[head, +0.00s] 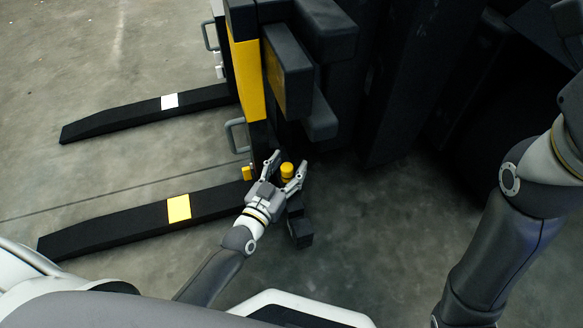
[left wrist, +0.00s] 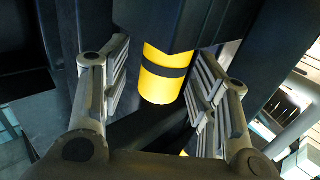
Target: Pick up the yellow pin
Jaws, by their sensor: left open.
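The yellow pin (head: 287,169) stands at the base of the dark forklift-like machine in the head view. In the left wrist view the yellow pin (left wrist: 163,72) is a cylinder with a black band, its upper part against a dark block. My left gripper (head: 286,166) is open, with its fingers to either side of the pin. In the left wrist view the left gripper's fingers (left wrist: 163,85) flank the pin with gaps on both sides. My right arm shows at the right of the head view, but its gripper is out of frame.
Two black forks extend left over the concrete floor, one with a yellow patch (head: 179,208), the other with a white patch (head: 169,101). A grey handle (head: 236,135) and a second small yellow part (head: 247,173) are close to my left gripper. Dark machine blocks (head: 290,72) stand just beyond it.

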